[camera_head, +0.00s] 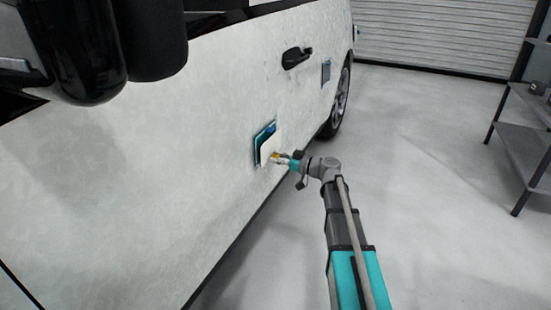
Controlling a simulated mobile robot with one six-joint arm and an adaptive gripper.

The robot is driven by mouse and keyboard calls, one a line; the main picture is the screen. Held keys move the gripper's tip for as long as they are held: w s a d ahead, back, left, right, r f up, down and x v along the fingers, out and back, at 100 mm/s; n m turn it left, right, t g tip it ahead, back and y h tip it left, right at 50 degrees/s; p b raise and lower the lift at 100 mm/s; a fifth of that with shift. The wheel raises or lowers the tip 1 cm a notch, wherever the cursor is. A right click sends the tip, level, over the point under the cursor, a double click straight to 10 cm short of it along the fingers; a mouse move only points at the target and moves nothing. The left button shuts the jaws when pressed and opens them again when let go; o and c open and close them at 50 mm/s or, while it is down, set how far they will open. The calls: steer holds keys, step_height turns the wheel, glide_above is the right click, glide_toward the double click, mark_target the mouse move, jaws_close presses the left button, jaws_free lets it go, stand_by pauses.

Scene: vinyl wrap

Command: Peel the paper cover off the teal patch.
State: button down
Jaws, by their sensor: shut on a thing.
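The teal patch (258,145) is on the white side panel of a vehicle, near the middle of the view. Its left and top edges show. The white paper cover (268,150) stands in front of the patch and hides its right and lower part. A dark gap shows between cover and patch at the left, so the cover looks partly lifted there. My gripper (277,157) is shut on the paper cover at its right side. The fingertips are small in the view. Whether the cover still touches the patch behind my gripper is hidden.
The vehicle's panel (130,170) fills the left. A black door handle (297,57) and a bluish patch (326,72) are farther along it, before a wheel (340,100). A grey shelf (525,140) stands at the right. The floor (430,150) between is clear.

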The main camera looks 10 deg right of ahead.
steer(key=v, duration=0.6)
steer(key=shift+d, duration=0.15)
stand_by(1.2)
steer(key=shift+s, duration=0.15)
steer(key=shift+r, duration=0.15)
step_height(320, 180, up, 51)
steer(key=p, duration=5.1)
